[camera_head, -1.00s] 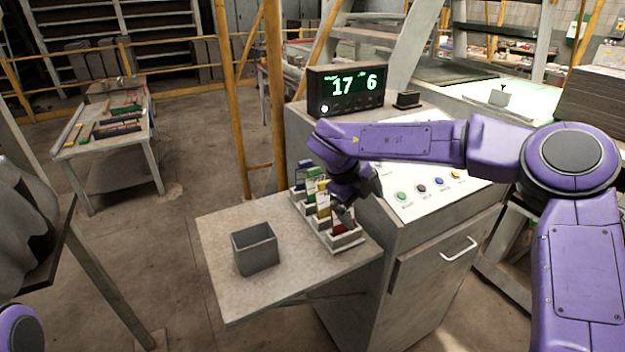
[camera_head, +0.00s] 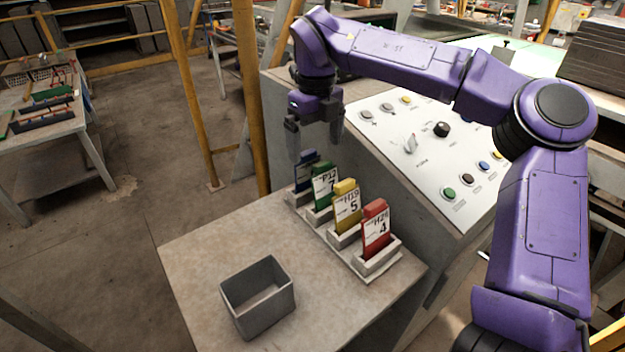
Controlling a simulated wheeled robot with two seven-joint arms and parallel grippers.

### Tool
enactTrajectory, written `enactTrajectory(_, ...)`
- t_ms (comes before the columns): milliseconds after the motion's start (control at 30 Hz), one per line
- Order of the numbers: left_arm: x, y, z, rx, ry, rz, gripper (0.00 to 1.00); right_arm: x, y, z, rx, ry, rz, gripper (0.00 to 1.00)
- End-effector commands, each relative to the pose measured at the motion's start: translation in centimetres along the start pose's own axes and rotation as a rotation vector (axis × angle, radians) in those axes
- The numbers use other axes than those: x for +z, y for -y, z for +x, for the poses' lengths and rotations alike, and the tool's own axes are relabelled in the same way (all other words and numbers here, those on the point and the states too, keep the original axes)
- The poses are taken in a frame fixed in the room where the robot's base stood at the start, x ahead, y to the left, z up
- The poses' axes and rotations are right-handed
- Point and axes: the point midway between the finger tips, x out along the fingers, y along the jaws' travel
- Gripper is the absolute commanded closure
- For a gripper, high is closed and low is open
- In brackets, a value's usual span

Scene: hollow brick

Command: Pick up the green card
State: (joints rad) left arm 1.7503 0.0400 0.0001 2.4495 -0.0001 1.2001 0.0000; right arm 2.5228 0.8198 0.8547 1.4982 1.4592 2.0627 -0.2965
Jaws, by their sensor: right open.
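The green card (camera_head: 323,188) stands upright in a slot of the grey card rack (camera_head: 364,265), marked P12 and 7. It sits between the blue card (camera_head: 304,172) and the yellow card (camera_head: 346,208). A red card (camera_head: 376,231) stands at the near end of the rack. My right gripper (camera_head: 316,152) points down above the far end of the rack, over the blue and green cards. It is open with nothing between its fingers. One finger hangs close to the blue card; whether they touch I cannot tell. My left gripper is not in view.
An empty grey open box (camera_head: 258,297) stands on the shelf table (camera_head: 200,255) left of the rack. The control cabinet with its button panel (camera_head: 425,140) rises right behind the rack. A yellow post (camera_head: 248,95) stands behind the table's far edge.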

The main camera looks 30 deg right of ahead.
Motion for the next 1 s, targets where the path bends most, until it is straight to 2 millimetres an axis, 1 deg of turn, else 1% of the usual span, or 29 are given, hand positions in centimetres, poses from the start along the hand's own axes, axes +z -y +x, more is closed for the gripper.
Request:
enactTrajectory(100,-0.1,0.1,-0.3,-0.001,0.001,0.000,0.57,-0.4,0.3,2.2,0.001,-0.002,0.005,0.00)
enactTrajectory(267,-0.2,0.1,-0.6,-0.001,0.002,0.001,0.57,-0.1,0.6,4.3,0.001,-0.006,0.008,0.00)
enactTrajectory(433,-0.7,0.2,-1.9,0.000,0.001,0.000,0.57,0.0,0.9,7.2,0.002,-0.010,0.006,0.00)
enactTrajectory(500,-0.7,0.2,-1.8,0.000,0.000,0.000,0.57,0.1,0.8,8.5,0.001,-0.009,0.006,0.00)
enactTrajectory(600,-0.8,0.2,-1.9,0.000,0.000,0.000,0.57,0.1,0.8,9.3,0.001,-0.006,0.005,0.00)
enactTrajectory(800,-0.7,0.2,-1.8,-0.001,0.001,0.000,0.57,0.2,0.7,9.4,0.000,-0.005,0.005,0.00)
enactTrajectory(867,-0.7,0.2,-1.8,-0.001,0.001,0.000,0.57,0.2,0.7,9.4,0.000,-0.005,0.004,0.20)
enactTrajectory(900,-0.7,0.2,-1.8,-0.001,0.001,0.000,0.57,0.2,0.7,9.4,0.000,-0.005,0.004,0.33)
enactTrajectory(967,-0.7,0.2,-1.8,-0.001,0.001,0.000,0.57,0.2,0.7,9.4,0.000,-0.005,0.004,0.52)
enactTrajectory(1000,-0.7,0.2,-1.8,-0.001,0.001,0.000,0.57,0.2,0.7,9.4,0.000,-0.005,0.004,0.56)
